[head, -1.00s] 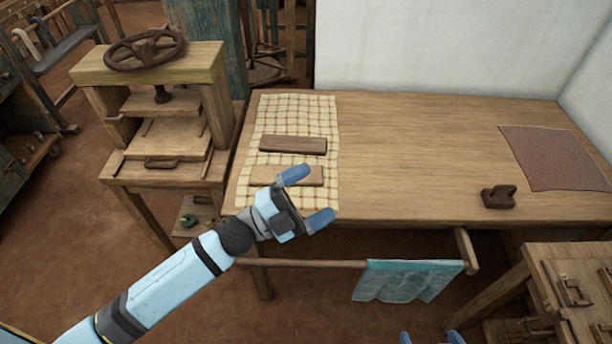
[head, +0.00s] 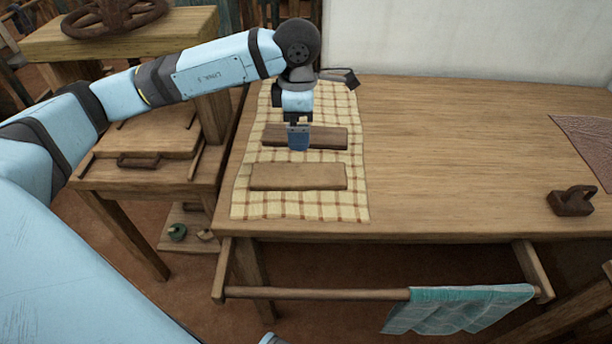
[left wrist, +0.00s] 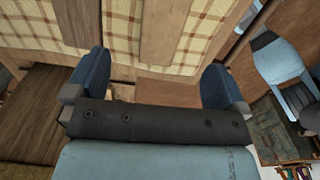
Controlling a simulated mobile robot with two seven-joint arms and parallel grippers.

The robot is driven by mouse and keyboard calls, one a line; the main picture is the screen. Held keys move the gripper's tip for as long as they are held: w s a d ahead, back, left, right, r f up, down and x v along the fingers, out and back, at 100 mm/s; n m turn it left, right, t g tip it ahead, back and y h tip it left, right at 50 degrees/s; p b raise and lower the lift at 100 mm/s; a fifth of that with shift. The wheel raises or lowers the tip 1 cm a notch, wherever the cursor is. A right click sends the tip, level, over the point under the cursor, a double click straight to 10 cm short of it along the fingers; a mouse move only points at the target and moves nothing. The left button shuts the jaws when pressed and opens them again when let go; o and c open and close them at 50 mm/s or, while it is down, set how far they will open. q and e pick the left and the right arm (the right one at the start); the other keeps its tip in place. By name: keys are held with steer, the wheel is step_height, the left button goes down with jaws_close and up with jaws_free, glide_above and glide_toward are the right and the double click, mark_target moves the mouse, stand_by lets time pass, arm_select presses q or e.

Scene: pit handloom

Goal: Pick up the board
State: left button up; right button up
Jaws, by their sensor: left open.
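Two flat wooden boards lie on a checked cloth (head: 300,207) at the left end of the table. The dark brown board (head: 332,138) lies farther back, and the lighter board (head: 298,177) lies nearer the front edge. My left gripper (head: 298,140) is open and empty, pointing down over the dark board in the head view and hiding part of it. In the left wrist view its open fingers (left wrist: 155,85) show, with the lighter board (left wrist: 167,30) beyond them and the dark board (left wrist: 75,20) to the left. I cannot make out my right gripper.
A press with a handwheel (head: 115,15) stands left of the table (head: 450,150). A dark hand plane (head: 571,201) and a reddish sheet (head: 590,140) are at the right. A teal cloth (head: 460,308) hangs on the front rail. The table's middle is clear.

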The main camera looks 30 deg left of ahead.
arm_select(q)
steer(key=b, duration=0.1)
glide_above(299, 173)
steer(key=f, duration=0.8)
steer(key=shift+w, duration=0.2)
steer(key=shift+s+f+b, duration=0.15)
steer(key=shift+f+b, duration=0.1)
steer(key=shift+f, duration=1.1)
steer(key=shift+s+f+b, duration=0.1)
steer(key=shift+f+b, duration=0.15)
steer(key=shift+f, duration=1.05)
steer(key=c, duration=0.9)
steer(key=shift+r, duration=0.2)
steer(key=shift+c, duration=0.2)
